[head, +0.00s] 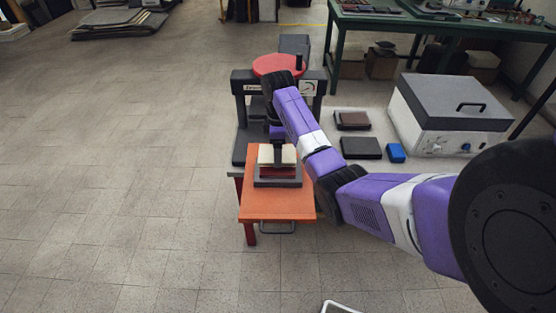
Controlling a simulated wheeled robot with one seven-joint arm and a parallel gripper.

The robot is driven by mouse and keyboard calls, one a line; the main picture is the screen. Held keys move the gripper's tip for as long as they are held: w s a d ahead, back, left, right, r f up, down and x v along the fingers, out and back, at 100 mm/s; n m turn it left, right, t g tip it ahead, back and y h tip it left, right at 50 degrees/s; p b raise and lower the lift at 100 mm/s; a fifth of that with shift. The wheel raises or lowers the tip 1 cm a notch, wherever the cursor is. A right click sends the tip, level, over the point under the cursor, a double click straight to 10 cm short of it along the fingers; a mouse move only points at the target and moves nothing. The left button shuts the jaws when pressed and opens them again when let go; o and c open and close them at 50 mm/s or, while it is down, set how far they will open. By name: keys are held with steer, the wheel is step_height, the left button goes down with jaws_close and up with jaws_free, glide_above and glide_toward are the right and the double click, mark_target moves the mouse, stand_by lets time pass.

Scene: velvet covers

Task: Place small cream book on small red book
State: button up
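The small cream book (266,157) is in the head view on the orange tabletop's stack, flat and directly above the small red book (279,172). Only a thin strip of the red book shows under it. Both are above a larger dark book or slab (278,182). My gripper (277,153) points down at the cream book from above, at its middle. The fingers are small and dark here. I cannot tell whether they grip the book or are apart from it, nor whether the two books touch.
The orange tabletop (275,207) has bare room in front. Behind stands a press with a red wheel (278,65).

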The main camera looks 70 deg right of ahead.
steer(key=shift+f, duration=2.1)
steer(key=o, duration=1.5)
steer(key=shift+f, duration=0.15)
steer(key=shift+c, duration=0.2)
step_height(320, 180, up, 11)
steer(key=shift+r+p, duration=0.1)
steer(key=shift+p, duration=0.4)
steer(key=shift+r+p, duration=0.6)
steer(key=shift+p, duration=0.05)
